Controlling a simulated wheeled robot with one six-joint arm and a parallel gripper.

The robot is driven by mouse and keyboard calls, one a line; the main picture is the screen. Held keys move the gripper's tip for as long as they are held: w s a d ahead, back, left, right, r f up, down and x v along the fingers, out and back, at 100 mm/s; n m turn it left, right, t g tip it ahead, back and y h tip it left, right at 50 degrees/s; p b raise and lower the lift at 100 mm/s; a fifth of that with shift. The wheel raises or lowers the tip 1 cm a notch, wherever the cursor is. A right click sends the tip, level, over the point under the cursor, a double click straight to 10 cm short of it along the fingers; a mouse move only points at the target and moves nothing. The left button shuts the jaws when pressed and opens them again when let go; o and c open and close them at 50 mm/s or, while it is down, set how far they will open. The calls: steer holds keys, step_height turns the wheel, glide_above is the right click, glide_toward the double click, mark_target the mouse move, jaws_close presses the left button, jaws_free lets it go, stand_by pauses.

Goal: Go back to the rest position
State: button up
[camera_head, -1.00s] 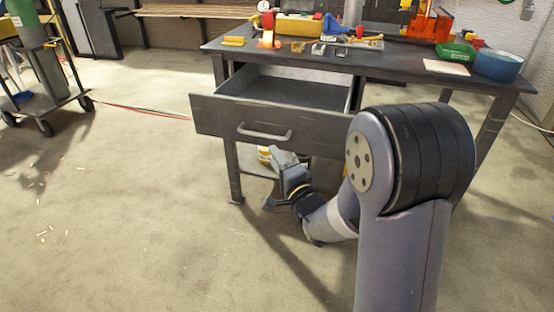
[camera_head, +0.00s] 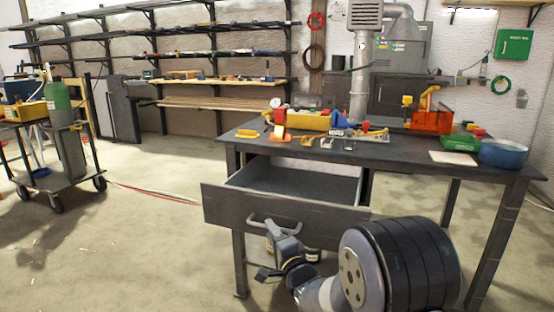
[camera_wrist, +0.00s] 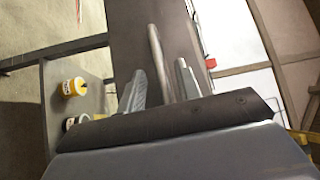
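The dark work table (camera_head: 400,153) has its drawer (camera_head: 280,208) pulled out, and the drawer looks empty. The drawer's metal handle (camera_head: 262,220) is on its front. My gripper (camera_head: 281,232) is low in front of the drawer, close to the handle, and overlaps its right end in the head view. In the wrist view my gripper (camera_wrist: 160,68) has its two fingers apart, with the handle (camera_wrist: 153,42) showing in the gap between them. I cannot tell whether the fingers touch it. No held object shows.
A red-orange tool (camera_head: 425,118), a green box (camera_head: 460,143) and a blue round container (camera_head: 503,152) stand on the table. Small tins (camera_wrist: 73,87) stand below the drawer. A cart (camera_head: 75,175) with a green cylinder is at left. The floor (camera_head: 150,235) between is mostly clear.

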steer(key=shift+x, duration=1.6)
steer(key=shift+d, duration=0.15)
